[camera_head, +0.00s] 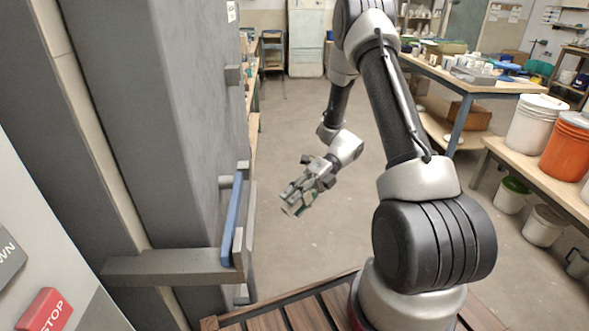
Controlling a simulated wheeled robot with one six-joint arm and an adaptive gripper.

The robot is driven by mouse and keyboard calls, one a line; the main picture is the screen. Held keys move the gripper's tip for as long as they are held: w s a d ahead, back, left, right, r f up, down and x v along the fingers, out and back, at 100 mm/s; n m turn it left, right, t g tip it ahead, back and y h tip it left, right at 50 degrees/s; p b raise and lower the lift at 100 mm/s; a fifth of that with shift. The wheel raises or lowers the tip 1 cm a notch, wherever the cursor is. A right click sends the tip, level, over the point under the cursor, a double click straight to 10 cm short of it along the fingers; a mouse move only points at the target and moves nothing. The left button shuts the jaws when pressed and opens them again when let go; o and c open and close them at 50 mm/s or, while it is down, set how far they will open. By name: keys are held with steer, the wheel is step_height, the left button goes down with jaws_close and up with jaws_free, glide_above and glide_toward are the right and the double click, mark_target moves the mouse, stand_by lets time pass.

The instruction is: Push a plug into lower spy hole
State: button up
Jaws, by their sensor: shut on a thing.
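My gripper (299,199) hangs in mid-air above the concrete floor, to the right of a tall grey kiln-like body (190,120). Its fingers are shut on a small pale piece, probably the plug (291,211), which shows only in part at the fingertips. The piece is apart from the grey body, with a clear gap between them. No spy hole can be made out on the faces in view; the side facing my gripper is seen almost edge-on.
A grey latch arm with a blue bar (232,220) juts from the grey body towards my gripper. A small grey block (233,75) sticks out higher up. At right, a bench bears a white bucket (535,125) and an orange bucket (567,150). The middle floor is clear.

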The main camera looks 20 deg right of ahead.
steer(key=w+d+r+m+t+y, duration=0.2)
steer(key=w+r+m+t+y, duration=0.25)
steer(key=w+m+t, duration=0.4)
steer(key=a, duration=0.1)
steer(key=a+t, duration=0.1)
steer(key=a, duration=0.1)
steer(key=w+a+r+t, duration=0.1)
steer(key=a, duration=0.1)
steer(key=shift+a+n, duration=0.2)
steer(key=shift+n, duration=0.15)
steer(key=shift+w+a, duration=0.15)
steer(key=shift+w+a, duration=0.1)
steer(key=shift+a, duration=0.25)
steer(key=shift+w+a, duration=0.25)
steer(key=shift+a, duration=0.45)
steer(key=shift+a, duration=0.2)
stand_by(0.4)
steer(key=shift+x, duration=0.85)
steer(key=shift+w+a, duration=0.1)
steer(key=shift+a, duration=0.05)
